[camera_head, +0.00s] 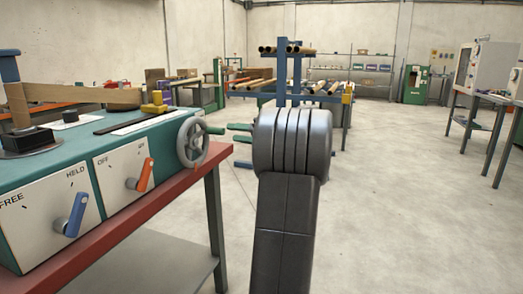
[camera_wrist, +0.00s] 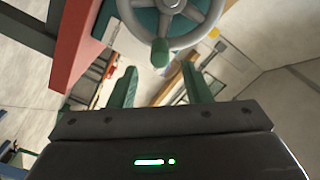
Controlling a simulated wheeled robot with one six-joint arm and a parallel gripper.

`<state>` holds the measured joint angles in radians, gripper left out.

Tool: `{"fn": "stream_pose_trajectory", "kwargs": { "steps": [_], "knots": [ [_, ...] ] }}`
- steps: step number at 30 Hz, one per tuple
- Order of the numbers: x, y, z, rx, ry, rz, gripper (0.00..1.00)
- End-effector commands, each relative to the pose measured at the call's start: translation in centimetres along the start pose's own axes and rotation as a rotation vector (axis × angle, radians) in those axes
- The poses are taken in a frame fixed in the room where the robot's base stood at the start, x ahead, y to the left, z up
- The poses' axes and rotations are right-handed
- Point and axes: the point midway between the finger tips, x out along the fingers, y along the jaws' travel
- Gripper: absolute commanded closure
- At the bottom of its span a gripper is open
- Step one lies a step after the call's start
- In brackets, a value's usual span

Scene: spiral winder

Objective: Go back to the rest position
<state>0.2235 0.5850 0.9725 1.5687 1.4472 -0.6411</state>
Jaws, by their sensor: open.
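The spiral winder (camera_head: 125,150) is a teal and white machine on the left of the head view. Its grey handwheel (camera_head: 182,141) faces the aisle and has a green handle (camera_head: 212,130). My gripper (camera_head: 233,132) shows in the head view as two green fingers just right of that handle, partly hidden by my dark arm. In the wrist view my gripper (camera_wrist: 159,76) has its two green fingers apart with nothing between them. The handwheel (camera_wrist: 168,8) and its handle (camera_wrist: 160,52) appear ahead of the fingertips; the handle looks clear of both.
The winder stands on a red-edged bench (camera_head: 165,205) with a grey lower shelf. Its panel has a blue lever (camera_head: 75,215) and an orange lever (camera_head: 146,175). A blue rack with tubes (camera_head: 283,75) stands behind my arm. The floor (camera_head: 400,190) at right is clear.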

Motion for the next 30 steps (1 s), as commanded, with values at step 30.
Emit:
{"fn": "stream_pose_trajectory", "kwargs": {
  "steps": [30],
  "knots": [
    [6.8, 0.0, 0.0, 0.013, 0.002, 0.001, 0.56]
  ]
}}
